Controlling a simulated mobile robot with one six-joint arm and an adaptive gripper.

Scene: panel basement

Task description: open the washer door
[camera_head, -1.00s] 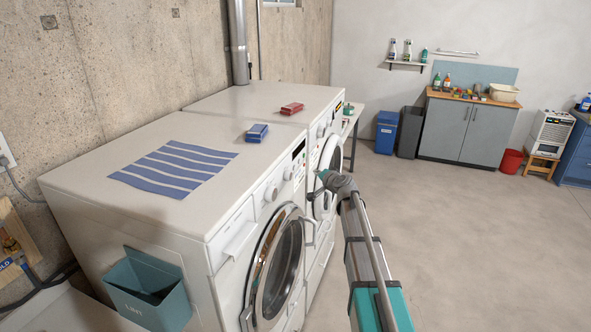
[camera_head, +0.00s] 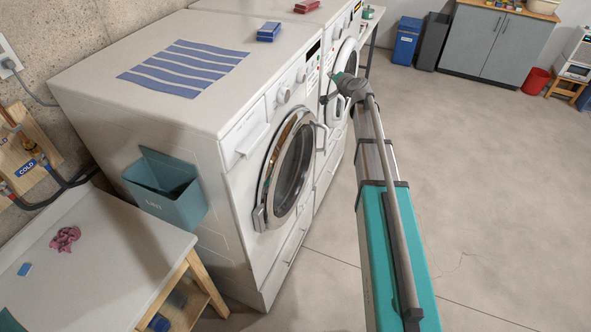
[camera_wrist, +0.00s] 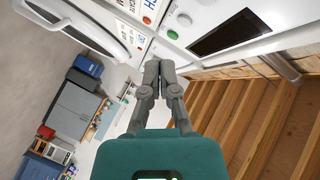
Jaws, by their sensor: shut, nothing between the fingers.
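The nearer white front-loading machine, with a detergent drawer, appears to be the washer (camera_head: 216,150). Its round door (camera_head: 290,170), with a chrome rim and dark glass, is shut. A pale door handle (camera_head: 321,138) sticks out on the door's right side. My gripper (camera_head: 326,98) is above and to the right of that handle in the head view, in front of the machines' fronts; the exact gap cannot be told. In the wrist view my gripper (camera_wrist: 152,70) has its grey fingers together and empty, near a white panel with buttons and a dark display (camera_wrist: 228,34).
A second white machine (camera_head: 344,62) stands directly beyond the washer. A teal bin (camera_head: 168,190) hangs on the washer's near side, beside a white-topped table (camera_head: 105,265). The floor (camera_head: 480,160) right of my arm is clear.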

